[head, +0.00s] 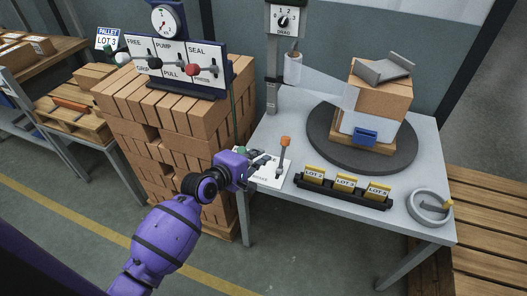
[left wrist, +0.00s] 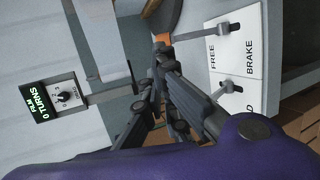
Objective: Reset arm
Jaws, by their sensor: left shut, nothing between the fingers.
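My left gripper (head: 262,160) is shut and empty at the left front corner of the grey table, over a white lever panel (head: 270,176). A lever with an orange knob (head: 286,142) stands upright just right of the fingertips. A green knob (head: 241,151) shows just behind the gripper. In the left wrist view the closed fingers (left wrist: 162,62) lie beside the panel (left wrist: 235,60), which reads FREE and BRAKE. An orange knob (left wrist: 162,40) appears close to the fingertips; I cannot tell whether they touch. My right gripper is in neither view.
A turntable (head: 318,147) bears a wrapped brick stack (head: 385,98). A brick pallet stack (head: 180,130) with a FREE/PUMP/SEAL panel (head: 175,66) stands left. A drag dial post (head: 272,85) rises behind.

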